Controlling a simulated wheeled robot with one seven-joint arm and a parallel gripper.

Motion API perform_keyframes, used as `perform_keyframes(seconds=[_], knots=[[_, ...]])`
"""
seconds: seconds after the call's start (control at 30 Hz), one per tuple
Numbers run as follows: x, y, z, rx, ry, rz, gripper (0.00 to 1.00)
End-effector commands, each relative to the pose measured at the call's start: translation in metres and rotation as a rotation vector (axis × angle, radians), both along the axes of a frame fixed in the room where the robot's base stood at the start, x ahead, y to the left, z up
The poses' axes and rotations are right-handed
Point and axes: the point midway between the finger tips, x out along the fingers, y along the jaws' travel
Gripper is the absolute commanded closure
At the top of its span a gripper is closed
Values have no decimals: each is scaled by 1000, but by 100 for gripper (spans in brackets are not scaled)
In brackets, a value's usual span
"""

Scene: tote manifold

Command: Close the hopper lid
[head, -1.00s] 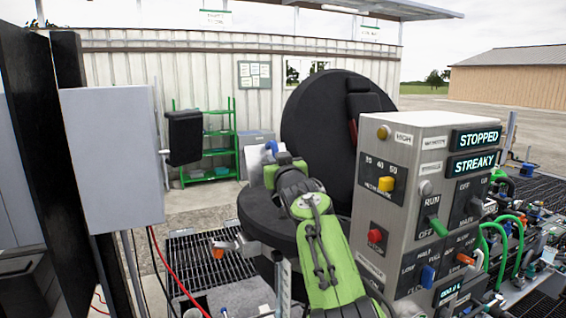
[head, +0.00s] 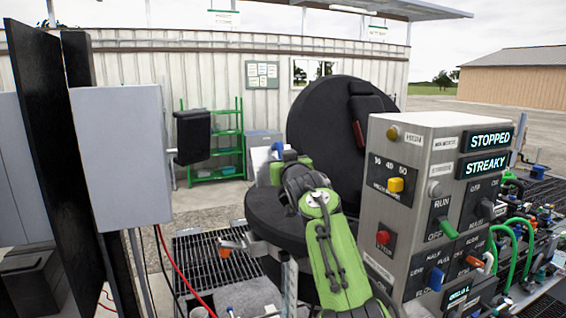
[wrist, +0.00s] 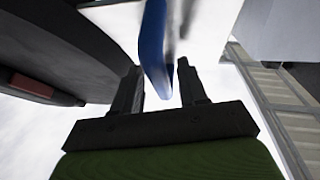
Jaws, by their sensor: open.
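The hopper lid (head: 320,125) is a large black disc standing tipped up and open in the head view, with a red part (head: 359,134) on its face. The round black hopper top (head: 268,222) lies below it, partly hidden by my green arm. The lid's dark underside or edge fills the upper left of the wrist view (wrist: 70,45), with the red part (wrist: 32,87) there too. My gripper (wrist: 158,75) is open, beside the lid. A blue bar (wrist: 154,38) shows between or just beyond its fingertips; contact cannot be told. In the head view my gripper (head: 283,160) is small and partly hidden.
A grey control panel (head: 410,180) with switches and lit displays stands close on the right of my arm. A grey box (head: 120,150) and black post stand at left. Green shelves (head: 215,150) are behind. Hoses and pipes fill the far right.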

Motion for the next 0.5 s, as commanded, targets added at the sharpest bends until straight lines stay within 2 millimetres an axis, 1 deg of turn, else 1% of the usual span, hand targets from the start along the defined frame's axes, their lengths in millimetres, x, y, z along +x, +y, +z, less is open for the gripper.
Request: perform_keyframes(seconds=[0.13,0.27,0.47,0.5], knots=[[-5,-1,0,1,-2,0,58],[-20,-4,-5,2,-4,0,58],[-59,-13,-9,3,-4,2,58],[-69,-15,-8,4,-4,1,58]])
